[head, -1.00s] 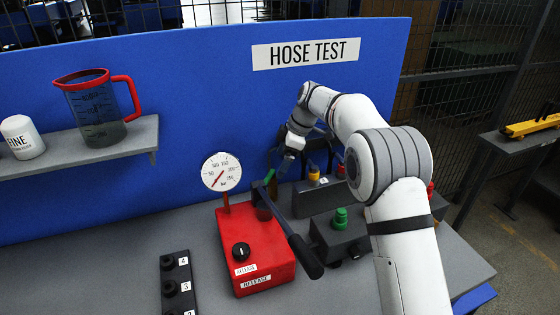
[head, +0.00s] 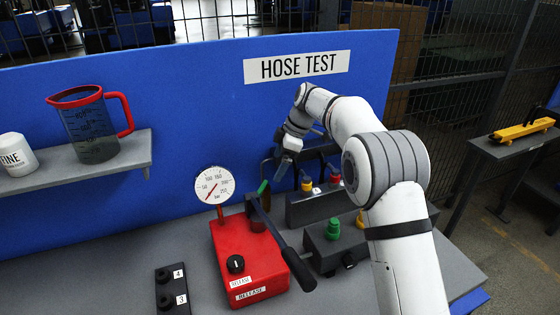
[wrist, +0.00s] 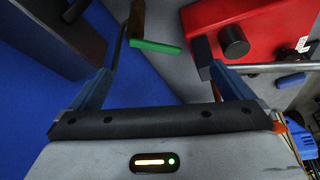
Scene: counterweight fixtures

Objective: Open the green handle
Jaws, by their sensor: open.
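The green handle (head: 264,187) is a short bar behind the red pump box, right of the gauge. In the wrist view the green handle (wrist: 155,46) lies roughly crosswise, joined at its left end to a brass-coloured fitting (wrist: 136,18). My gripper (head: 283,166) is just above and right of the handle in the head view, pointing down. In the wrist view my gripper (wrist: 155,62) is open, its fingers spread either side of the handle, with nothing held. The handle shows beyond the fingertips; I cannot tell the exact gap.
The red pump box (head: 247,262) has a long black lever (head: 285,247) slanting close to the handle. A pressure gauge (head: 214,185) stands left. A dark box with a green knob (head: 333,229) and a hose block (head: 315,206) lie right. The blue panel (head: 200,110) rises behind.

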